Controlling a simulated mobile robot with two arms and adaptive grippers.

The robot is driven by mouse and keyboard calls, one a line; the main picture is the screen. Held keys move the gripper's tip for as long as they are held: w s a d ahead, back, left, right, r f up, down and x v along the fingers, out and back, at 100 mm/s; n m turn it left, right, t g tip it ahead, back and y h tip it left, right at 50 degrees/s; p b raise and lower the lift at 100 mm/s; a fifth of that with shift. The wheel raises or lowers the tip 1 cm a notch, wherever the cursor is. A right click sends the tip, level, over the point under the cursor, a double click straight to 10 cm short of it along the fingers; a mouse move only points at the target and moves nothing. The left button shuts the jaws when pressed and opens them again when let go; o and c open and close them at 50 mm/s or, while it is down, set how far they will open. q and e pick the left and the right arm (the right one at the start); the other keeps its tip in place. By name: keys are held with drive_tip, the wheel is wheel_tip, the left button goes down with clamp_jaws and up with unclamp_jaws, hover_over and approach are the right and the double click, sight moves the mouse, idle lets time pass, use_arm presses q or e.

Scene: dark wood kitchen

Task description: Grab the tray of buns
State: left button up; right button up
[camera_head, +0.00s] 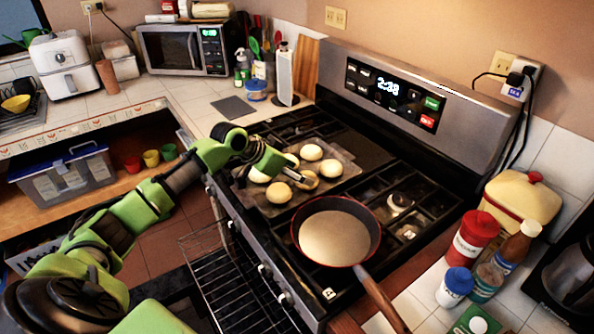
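The tray (347,167) is thin and greyish and lies on the left part of the stove top. Several pale round buns (311,152) are spread on it. My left arm reaches in from the left, and its green and black gripper (304,181) is over the tray, among the buns. The gripper and wrist hide part of the tray and some buns. The fingers are small and overlap the buns, so I cannot tell whether they are open or touching anything. My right gripper is not in view.
A red-rimmed pan (335,238) with a wooden handle sits on the burners right of the tray. The oven below is open with a wire rack (235,285) out. Jars and bottles (470,238) crowd the right counter. A microwave (184,49) stands at the back left.

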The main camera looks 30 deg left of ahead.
use_arm(q)
drive_tip(key=shift+p+x, duration=0.6)
drive_tip(key=shift+x, duration=1.45)
drive_tip(key=shift+w+f+p, duration=0.25)
drive_tip(key=shift+p, duration=0.05)
drive_tip(key=shift+w+f, duration=0.1)
drive_tip(key=shift+f, duration=0.05)
drive_tip(key=c, duration=1.1)
drive_tip(key=shift+r, duration=0.25)
drive_tip(key=c, duration=0.5)
drive_tip(key=shift+o, duration=0.2)
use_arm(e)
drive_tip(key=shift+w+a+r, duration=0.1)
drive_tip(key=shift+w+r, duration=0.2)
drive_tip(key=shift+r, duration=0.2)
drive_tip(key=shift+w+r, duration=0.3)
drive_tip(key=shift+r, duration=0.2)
